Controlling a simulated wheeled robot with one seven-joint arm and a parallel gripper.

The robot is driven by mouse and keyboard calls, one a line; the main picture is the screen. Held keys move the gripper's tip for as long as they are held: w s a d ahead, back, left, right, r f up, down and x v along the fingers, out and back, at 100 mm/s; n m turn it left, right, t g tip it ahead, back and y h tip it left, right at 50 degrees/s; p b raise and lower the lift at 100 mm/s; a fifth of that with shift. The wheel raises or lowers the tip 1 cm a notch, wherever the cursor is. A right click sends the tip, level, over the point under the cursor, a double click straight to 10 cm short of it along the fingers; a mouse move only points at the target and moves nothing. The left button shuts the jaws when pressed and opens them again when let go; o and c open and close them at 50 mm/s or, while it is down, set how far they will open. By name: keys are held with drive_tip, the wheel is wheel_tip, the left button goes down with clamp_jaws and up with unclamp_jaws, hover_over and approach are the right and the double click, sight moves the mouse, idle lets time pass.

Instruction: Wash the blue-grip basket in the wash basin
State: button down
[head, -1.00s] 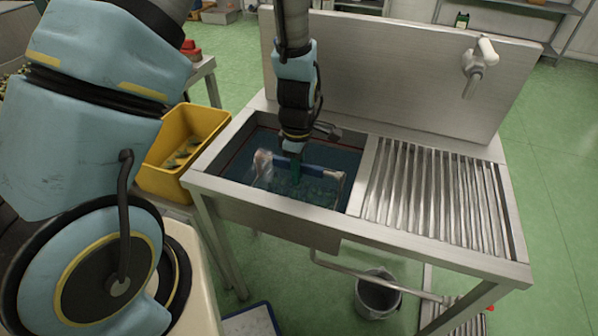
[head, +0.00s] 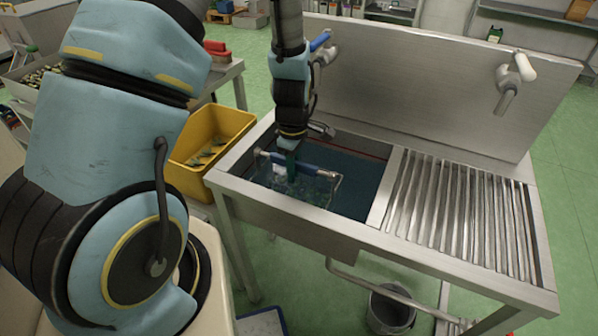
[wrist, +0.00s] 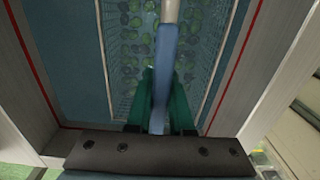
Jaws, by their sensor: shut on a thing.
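The blue-grip basket is a wire-mesh basket (head: 318,192) with a metal handle and a blue grip (head: 317,171). It hangs in the left part of the wash basin (head: 285,214), its lower part in the dark blue water. My gripper (head: 291,163) points down and is shut on the blue grip. In the wrist view, the green fingers of my gripper (wrist: 161,92) press the grip (wrist: 164,62) from both sides. Several green, olive-like pieces show inside the mesh of the basket (wrist: 204,100). The basket's underside is hidden.
A ribbed drainboard (head: 455,205) adjoins the basin on the right. A splashback (head: 420,90) with a blue-handled tap (head: 321,42) and a white-handled tap (head: 512,75) rises behind. A yellow crate (head: 196,178) stands left; a grey bucket (head: 391,310) is below.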

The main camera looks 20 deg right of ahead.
sight(308, 171)
drive_tip(key=shift+s+d+p, duration=0.9)
drive_tip(key=shift+s+d, duration=1.8)
drive_tip(key=shift+d, duration=0.25)
drive_tip(key=shift+w+a+b, duration=0.4)
drive_tip(key=shift+w+a, duration=2.35)
drive_tip(key=shift+a, duration=0.15)
drive_tip(key=shift+s+d+p, duration=0.55)
drive_tip(key=shift+s+d, duration=0.8)
drive_tip(key=shift+d, duration=0.1)
drive_tip(key=shift+r, duration=0.1)
